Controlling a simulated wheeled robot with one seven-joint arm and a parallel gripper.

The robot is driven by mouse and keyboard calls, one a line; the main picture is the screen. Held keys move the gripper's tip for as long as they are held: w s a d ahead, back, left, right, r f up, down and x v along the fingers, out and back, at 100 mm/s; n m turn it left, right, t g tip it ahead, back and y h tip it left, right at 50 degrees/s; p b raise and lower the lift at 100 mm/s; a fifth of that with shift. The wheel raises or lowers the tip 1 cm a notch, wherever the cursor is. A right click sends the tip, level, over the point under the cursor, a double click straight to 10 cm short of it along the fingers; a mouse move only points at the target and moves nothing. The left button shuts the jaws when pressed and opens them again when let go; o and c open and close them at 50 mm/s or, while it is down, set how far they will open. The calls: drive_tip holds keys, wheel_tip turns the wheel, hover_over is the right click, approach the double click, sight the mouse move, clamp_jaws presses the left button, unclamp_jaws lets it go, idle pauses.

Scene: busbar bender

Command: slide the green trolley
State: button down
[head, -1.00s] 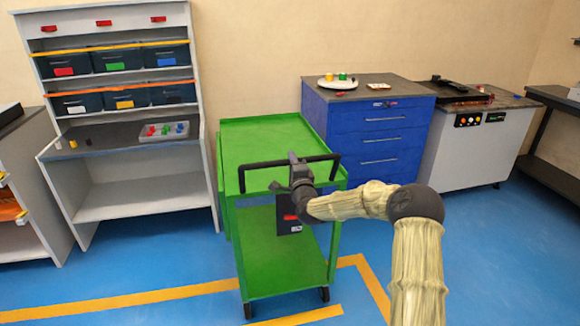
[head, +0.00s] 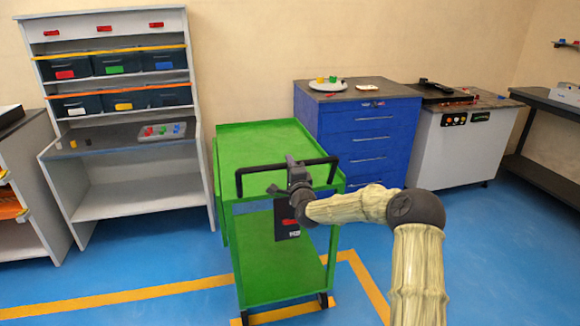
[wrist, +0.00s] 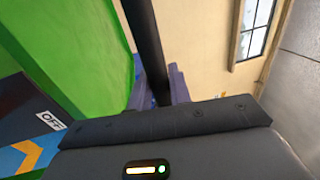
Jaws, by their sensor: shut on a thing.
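The green trolley (head: 262,143) stands in front of me in the head view, with a top tray, a lower shelf and dark castors. A black handle bar (head: 262,168) runs along its near edge. My gripper (head: 296,172) is shut on the handle bar, right of its middle. In the wrist view the black bar (wrist: 146,45) passes between the purplish fingers of my gripper (wrist: 158,86), with the green tray side (wrist: 75,45) at left. A black panel with a red mark (head: 287,220) hangs below the handle, partly behind my wrist.
A blue drawer cabinet (head: 365,140) stands behind the trolley to the right, with a grey machine (head: 465,145) beside it. A grey shelf bench (head: 130,180) with bins stands at left. Yellow lines (head: 130,297) mark the open blue floor.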

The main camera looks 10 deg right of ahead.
drive_tip(key=c, duration=1.3)
unclamp_jaws()
drive_tip(key=shift+a+f, duration=0.15)
drive_tip(key=shift+a, duration=0.1)
drive_tip(key=shift+d, duration=0.15)
drive_tip(key=v, duration=1.7)
drive_tip(key=shift+s, duration=0.15)
drive_tip(key=shift+f, duration=0.1)
